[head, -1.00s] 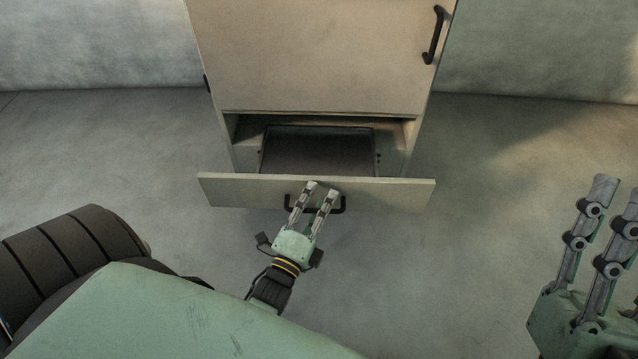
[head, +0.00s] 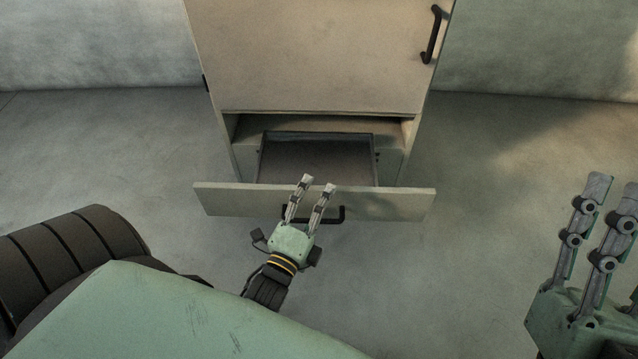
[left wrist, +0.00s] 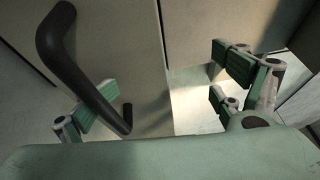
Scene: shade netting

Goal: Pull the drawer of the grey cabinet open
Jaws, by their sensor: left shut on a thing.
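The grey cabinet (head: 310,60) stands ahead in the head view, its low drawer (head: 225,200) partly out. Behind the drawer front, the visible inside looks bare. My left gripper (head: 317,186) is at the black drawer handle (head: 342,215) and shut on it, its fingers hiding part of the bar. In the left wrist view the handle (left wrist: 80,70) runs past the left finger, with the other finger to the right. My right gripper (head: 615,188) is at the right edge, its fingers apart and nothing between them; its far side is cut off.
Above the drawer is a closed door panel with a black upright handle (head: 433,35). The floor (head: 500,200) is clear on both sides of the cabinet and in front of the drawer. Walls stand behind.

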